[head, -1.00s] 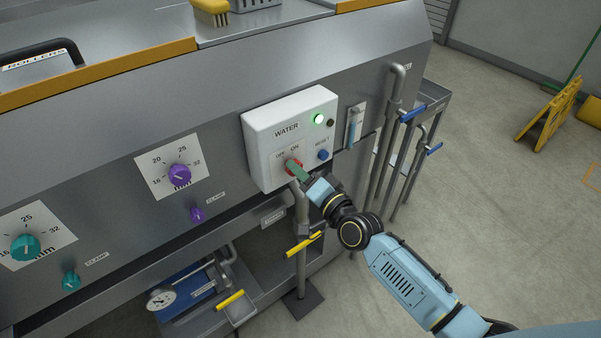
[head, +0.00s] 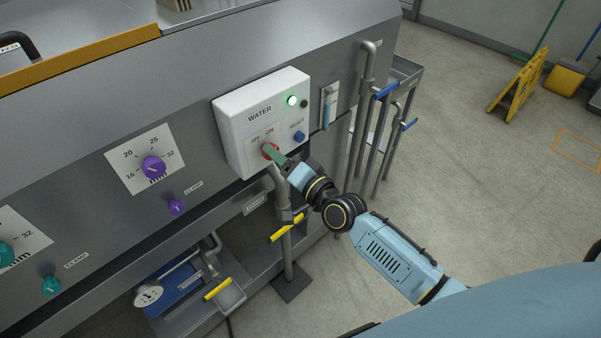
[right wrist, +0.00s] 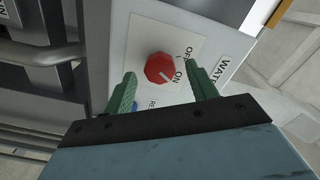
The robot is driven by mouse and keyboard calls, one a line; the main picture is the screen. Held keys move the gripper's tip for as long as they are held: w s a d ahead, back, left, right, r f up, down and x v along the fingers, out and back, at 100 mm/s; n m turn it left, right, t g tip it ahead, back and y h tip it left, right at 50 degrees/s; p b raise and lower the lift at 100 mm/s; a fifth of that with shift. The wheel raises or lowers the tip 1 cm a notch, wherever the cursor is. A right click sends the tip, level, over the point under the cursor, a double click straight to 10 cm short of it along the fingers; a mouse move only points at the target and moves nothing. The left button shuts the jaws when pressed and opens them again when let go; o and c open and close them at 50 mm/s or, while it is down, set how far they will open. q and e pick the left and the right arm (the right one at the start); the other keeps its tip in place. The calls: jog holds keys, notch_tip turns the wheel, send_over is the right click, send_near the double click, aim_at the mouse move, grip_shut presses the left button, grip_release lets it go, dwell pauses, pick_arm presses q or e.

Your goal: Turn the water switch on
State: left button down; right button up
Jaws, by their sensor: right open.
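The water switch is a red knob (head: 267,152) low on a white WATER box (head: 238,135). OFF and ON labels sit above it. In the right wrist view the red knob (right wrist: 158,68) carries a pale pointer line that appears to face the ON label. My right gripper (right wrist: 159,73) is open, its green fingers on either side of the knob with visible gaps. In the head view the right gripper (head: 276,156) reaches the knob from the lower right and partly covers it. My left gripper is not in view.
On the box are a lit green lamp (head: 292,101), a dark lamp and a blue RESET button (head: 299,136). Vertical pipes with blue handles (head: 386,90) stand to the right. A yellow-handled pipe (head: 287,228) stands below the box. The floor at right is clear near the machine.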

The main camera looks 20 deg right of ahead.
jog(key=v, duration=1.2)
jog(key=shift+s+b, duration=0.2)
jog(key=shift+b, duration=0.2)
jog(key=shift+d, duration=0.1)
